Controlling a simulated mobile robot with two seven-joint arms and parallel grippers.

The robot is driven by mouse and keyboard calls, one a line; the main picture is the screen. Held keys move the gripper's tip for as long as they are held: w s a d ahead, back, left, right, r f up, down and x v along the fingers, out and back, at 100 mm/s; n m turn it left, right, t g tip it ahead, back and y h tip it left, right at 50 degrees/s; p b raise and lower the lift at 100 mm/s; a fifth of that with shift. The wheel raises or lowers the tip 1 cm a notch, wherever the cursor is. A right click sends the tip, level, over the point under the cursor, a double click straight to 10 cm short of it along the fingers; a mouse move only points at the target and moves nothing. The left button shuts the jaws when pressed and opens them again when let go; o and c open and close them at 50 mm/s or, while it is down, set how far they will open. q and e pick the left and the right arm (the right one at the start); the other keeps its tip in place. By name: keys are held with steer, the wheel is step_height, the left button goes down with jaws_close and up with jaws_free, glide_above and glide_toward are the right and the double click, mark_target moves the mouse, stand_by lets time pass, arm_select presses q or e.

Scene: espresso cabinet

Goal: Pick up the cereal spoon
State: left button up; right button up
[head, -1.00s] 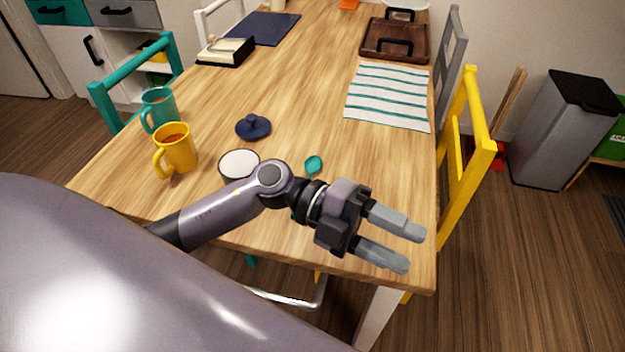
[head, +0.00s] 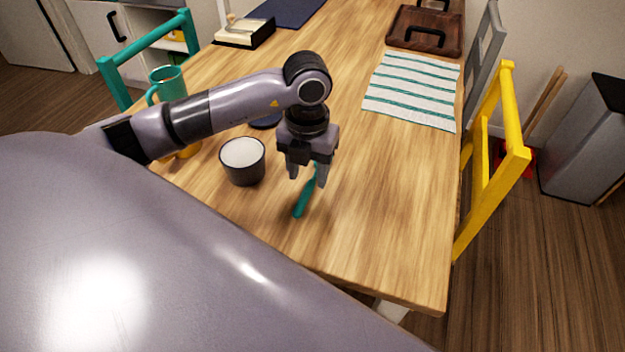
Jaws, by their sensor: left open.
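The teal cereal spoon (head: 302,203) lies on the wooden table (head: 390,220), with its handle end towards me. Its far end, the bowl, is hidden behind my left gripper. My left gripper (head: 307,178) points straight down over the spoon. Its two fingers are apart, one on each side of the spoon as seen from here. I cannot tell how high the fingertips are above the table, and nothing is held between them. My right gripper is out of view.
A dark cup with white contents (head: 243,160) stands close left of the gripper. A teal mug (head: 168,83) and a mostly hidden yellow mug (head: 188,150) stand further left. A striped cloth (head: 412,90) and a brown tray (head: 425,30) lie beyond. The table's right front is clear.

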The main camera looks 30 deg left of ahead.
mark_target(309, 185)
arm_select(q)
steer(key=shift+f, duration=1.5)
jaws_close()
steer(key=shift+r, duration=0.2)
step_height(309, 185, up, 20)
steer(key=p, duration=0.2)
steer(key=shift+p, duration=0.35)
